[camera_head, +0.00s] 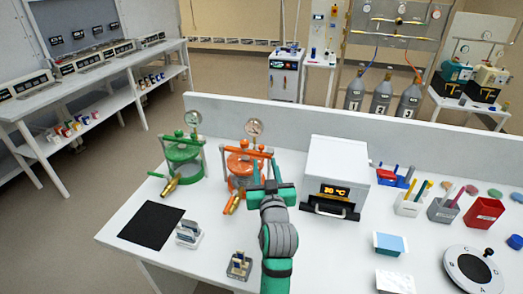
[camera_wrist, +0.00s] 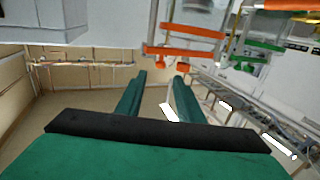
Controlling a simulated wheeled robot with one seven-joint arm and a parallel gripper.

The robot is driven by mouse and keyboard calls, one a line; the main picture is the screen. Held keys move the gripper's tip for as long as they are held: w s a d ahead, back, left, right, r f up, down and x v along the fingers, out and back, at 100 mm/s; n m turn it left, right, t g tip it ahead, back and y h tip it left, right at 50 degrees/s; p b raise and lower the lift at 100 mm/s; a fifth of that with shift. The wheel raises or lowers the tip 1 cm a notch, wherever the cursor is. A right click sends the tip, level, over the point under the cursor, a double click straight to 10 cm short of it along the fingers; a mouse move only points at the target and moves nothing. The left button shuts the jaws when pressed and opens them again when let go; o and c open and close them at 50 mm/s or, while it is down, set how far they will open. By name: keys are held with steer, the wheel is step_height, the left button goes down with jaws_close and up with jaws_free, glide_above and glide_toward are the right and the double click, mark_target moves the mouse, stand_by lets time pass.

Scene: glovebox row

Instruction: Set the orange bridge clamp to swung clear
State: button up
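The orange vessel (camera_head: 240,167) stands on the white bench in the head view, with a gauge on top. Its orange bridge clamp (camera_head: 250,152) appears as a bar lying across the top, between upright posts; whether it is latched cannot be told. In the wrist view orange bars (camera_wrist: 185,52) show at upper centre, beyond the fingertips. My gripper (camera_head: 266,166) is just right of and in front of the orange vessel. In the wrist view my gripper (camera_wrist: 157,78) has its two green fingers apart with nothing between them. It partly hides the vessel's right side.
A green vessel (camera_head: 183,157) of the same kind stands to the left. A black mat (camera_head: 150,227) and small metal fixtures (camera_head: 239,266) lie in front. A low wall (camera_head: 330,128) runs behind.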

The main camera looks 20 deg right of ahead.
mark_target(262, 149)
steer(key=x, duration=0.7)
steer(key=shift+w, duration=0.4)
jaws_close()
